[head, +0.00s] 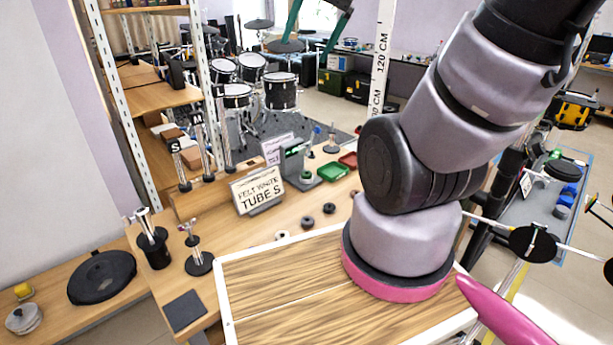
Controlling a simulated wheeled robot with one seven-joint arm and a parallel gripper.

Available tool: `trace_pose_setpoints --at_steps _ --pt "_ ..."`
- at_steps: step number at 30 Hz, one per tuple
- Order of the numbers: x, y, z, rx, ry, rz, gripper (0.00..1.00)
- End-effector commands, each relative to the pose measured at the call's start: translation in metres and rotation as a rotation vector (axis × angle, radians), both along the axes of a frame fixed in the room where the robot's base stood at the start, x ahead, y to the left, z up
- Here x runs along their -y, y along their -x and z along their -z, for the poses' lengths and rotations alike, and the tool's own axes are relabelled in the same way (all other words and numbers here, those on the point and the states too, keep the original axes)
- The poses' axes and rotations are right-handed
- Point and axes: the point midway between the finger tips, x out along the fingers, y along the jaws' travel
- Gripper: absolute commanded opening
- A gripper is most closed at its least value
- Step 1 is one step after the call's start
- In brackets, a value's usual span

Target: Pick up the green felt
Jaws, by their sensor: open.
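A small green round piece (307,175), which looks like the green felt, sits at the foot of a grey gauge stand on the wooden bench in the head view. It is small, and I cannot make out its details. My gripper (305,47) shows at the top edge as two teal fingers, spread apart and pointing down. It is open with nothing seen between the fingers, and its upper part is cut off by the frame. It appears high above the bench, well apart from the green piece.
A green tray (333,171) and a red tray (348,160) lie right of the gauge stand (298,160). A felt washer sign (257,192) stands left of it. Several dark rings (308,222) lie nearer. Upright posts (204,150) stand left. My arm covers the right.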

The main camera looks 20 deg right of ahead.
Motion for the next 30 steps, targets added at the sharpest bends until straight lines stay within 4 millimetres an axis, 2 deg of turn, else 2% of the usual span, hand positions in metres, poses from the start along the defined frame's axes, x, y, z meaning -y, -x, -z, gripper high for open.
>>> trace_pose_setpoints --at_steps 3,11,17,23,30 --pt "0.006 -0.026 0.018 -0.098 -0.083 0.067 0.87" --pt "0.023 -0.078 0.062 -0.277 -0.277 0.219 0.87" --pt "0.044 -0.115 0.103 -0.395 -0.437 0.352 0.87" --pt "0.071 -0.148 0.152 -0.498 -0.602 0.491 0.87" --pt "0.108 -0.177 0.221 -0.597 -0.807 0.673 0.87"
